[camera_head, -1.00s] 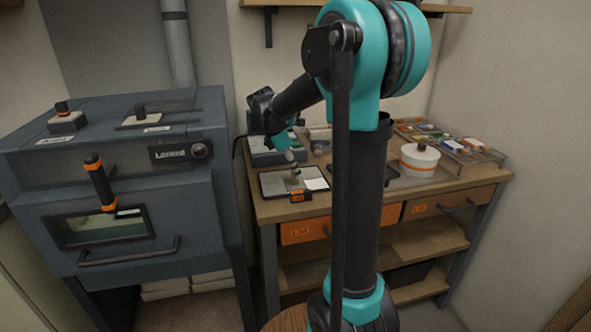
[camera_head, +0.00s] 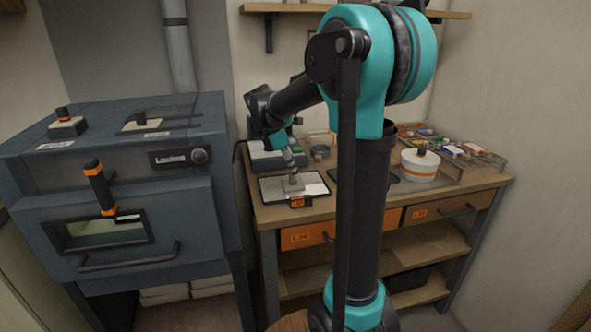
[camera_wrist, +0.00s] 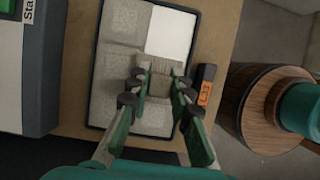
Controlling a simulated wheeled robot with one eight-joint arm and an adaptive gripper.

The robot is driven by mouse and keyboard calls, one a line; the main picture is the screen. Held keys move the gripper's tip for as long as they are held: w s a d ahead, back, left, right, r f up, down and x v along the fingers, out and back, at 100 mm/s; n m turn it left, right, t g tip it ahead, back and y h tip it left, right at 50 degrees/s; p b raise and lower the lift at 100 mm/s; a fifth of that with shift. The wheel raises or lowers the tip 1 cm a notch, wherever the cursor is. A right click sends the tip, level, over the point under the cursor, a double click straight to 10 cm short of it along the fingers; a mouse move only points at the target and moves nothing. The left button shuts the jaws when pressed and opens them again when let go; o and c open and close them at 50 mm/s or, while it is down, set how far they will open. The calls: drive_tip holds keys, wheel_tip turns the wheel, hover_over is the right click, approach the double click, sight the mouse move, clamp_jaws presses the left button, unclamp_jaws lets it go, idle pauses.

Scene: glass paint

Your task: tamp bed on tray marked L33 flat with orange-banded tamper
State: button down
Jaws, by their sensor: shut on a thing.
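The tray (camera_head: 264,196) is a dark-rimmed rectangle on the workbench, with an orange tag (camera_head: 297,202) on its front edge that is too small to read. In the wrist view the tray (camera_wrist: 93,112) holds grey grainy patches (camera_wrist: 120,22) and a plain white patch (camera_wrist: 171,32) at upper right. My gripper (camera_head: 290,158) is over the tray, shut on a pale block-shaped tamper (camera_head: 291,185). The tamper (camera_wrist: 159,83) shows between my fingers (camera_wrist: 157,92), over the tray's middle. I cannot tell whether it touches the bed. No orange band shows on it.
A kiln (camera_head: 120,190) stands left of the bench. On the bench are a green-grey boxy device (camera_head: 270,158) behind the tray, an orange-banded white pot (camera_head: 420,165) and a rack of coloured pieces (camera_head: 450,145). A round wooden stool-like top (camera_wrist: 250,105) is right in the wrist view.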

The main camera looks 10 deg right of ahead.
drive_tip(key=shift+a, duration=2.75)
drive_tip(key=shift+f, duration=0.1)
drive_tip(key=shift+f, duration=0.7)
drive_tip(key=shift+f, duration=0.3)
drive_tip(key=shift+r, duration=0.15)
drive_tip(key=shift+r, duration=0.95)
drive_tip(key=shift+w, duration=0.1)
drive_tip(key=shift+w, duration=2.7)
